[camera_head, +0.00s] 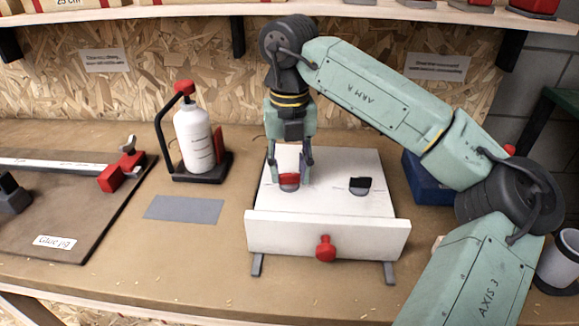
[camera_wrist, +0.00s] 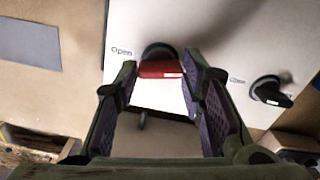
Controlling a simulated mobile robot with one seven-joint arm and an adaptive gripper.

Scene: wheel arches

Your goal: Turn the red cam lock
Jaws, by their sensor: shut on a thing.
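The red cam lock (camera_head: 289,180) sits on the left part of the white box's top panel (camera_head: 325,165). It has a red handle on a dark round base. In the wrist view the red handle (camera_wrist: 160,69) lies crosswise between my fingertips, beside a printed "Open" label. My gripper (camera_head: 290,168) points down over the lock, its two fingers on either side of the handle and shut on it. The fingers also show in the wrist view (camera_wrist: 162,80). The exact contact at the fingertips is partly hidden.
A black cam lock (camera_head: 360,185) sits to the right on the same panel. The box front has a red knob (camera_head: 325,249). A white bottle (camera_head: 194,138) in a black stand and a grey mat (camera_head: 184,208) are left. A blue bin (camera_head: 425,180) stands right, behind my arm.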

